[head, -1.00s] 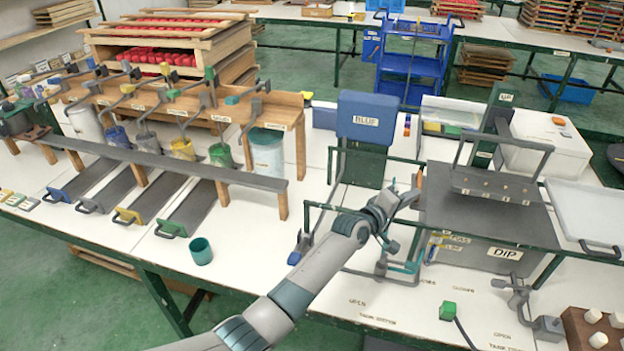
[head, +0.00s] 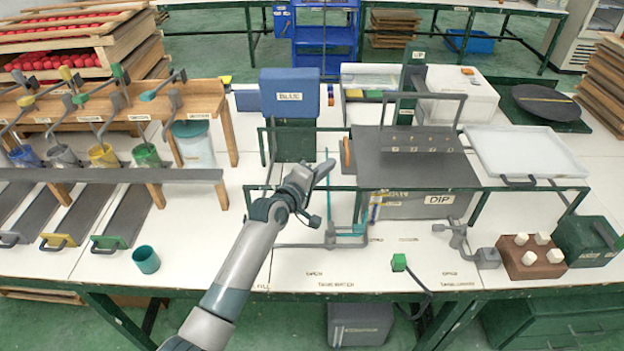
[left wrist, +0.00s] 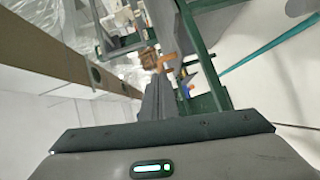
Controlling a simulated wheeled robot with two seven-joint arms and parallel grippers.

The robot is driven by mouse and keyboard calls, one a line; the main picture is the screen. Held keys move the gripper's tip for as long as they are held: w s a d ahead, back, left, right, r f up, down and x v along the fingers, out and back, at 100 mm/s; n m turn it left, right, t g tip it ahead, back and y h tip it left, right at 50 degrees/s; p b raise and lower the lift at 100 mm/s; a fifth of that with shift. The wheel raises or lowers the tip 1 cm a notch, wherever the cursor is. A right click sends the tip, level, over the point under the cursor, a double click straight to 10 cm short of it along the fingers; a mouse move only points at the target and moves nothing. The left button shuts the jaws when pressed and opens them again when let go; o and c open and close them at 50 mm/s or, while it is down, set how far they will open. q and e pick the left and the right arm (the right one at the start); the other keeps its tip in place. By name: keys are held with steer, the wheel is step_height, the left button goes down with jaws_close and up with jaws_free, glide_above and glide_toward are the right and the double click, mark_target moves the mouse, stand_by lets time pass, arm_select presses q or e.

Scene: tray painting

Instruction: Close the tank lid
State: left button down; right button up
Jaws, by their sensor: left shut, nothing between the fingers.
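A short orange bar (head: 346,155) stands at the plate's left edge. My left gripper (head: 328,170) is shut and empty, just left of the orange bar and apart from it, above the green frame. In the left wrist view the shut fingers (left wrist: 160,97) point toward a small orange piece (left wrist: 166,62). My right gripper is out of view.
A green rail frame (head: 420,188) runs around the tank. A blue box (head: 290,95) stands behind my gripper. A white tray (head: 525,155) lies right of the tank. A teal cup (head: 146,260) stands at the left, with clear table between it and my arm.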

arm_select(q)
steer(key=b+v, duration=0.1)
steer(key=v, duration=0.6)
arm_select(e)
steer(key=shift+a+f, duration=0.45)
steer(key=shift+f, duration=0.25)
